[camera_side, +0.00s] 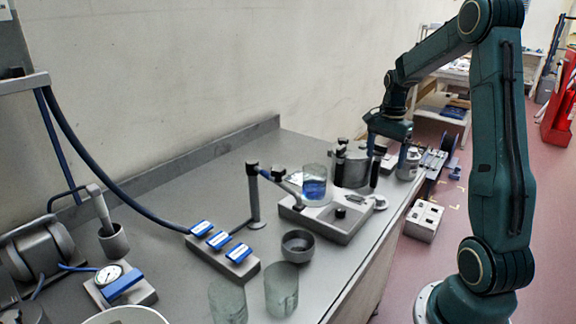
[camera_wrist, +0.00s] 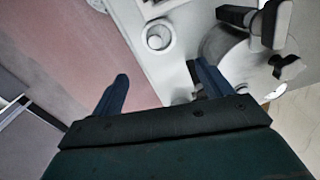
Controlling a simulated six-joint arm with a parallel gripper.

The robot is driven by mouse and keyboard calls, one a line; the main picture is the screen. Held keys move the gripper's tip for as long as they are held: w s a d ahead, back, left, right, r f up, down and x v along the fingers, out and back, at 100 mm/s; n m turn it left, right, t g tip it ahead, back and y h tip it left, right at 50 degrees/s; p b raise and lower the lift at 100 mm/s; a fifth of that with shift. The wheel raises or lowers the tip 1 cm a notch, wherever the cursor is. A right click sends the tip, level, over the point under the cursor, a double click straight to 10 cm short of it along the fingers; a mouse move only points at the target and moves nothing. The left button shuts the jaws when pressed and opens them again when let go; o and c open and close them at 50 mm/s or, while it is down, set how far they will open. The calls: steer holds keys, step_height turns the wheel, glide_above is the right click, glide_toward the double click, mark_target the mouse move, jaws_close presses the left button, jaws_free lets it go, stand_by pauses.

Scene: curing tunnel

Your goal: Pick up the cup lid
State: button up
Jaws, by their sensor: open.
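I cannot pick out the cup lid with certainty. A small pale round piece (camera_wrist: 158,37) with a raised ring shows beyond my fingertips in the wrist view, near the bench edge. In the side view, a small pale jar-like piece (camera_side: 408,168) stands at the bench's far right, partly behind my gripper. My gripper (camera_side: 388,152) is above the far right end of the bench, beside a metal pot (camera_side: 352,168). In the wrist view my gripper (camera_wrist: 162,85) has its two dark blue fingers wide apart, with nothing seen between them.
The pot (camera_wrist: 235,55) with dark handles is close to the right finger. Clamps, a switch block (camera_side: 238,262) and glass cups crowd the bench. Pink floor lies past its right edge.

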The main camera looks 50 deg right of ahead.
glide_above(377, 200)
steer(key=d, duration=0.2)
steer(key=shift+w+d+f, duration=0.1)
steer(key=shift+w+f, duration=0.05)
steer(key=shift+f, duration=4.3)
steer(key=shift+f, duration=0.1)
steer(key=shift+f, duration=2.5)
steer(key=c, duration=0.8)
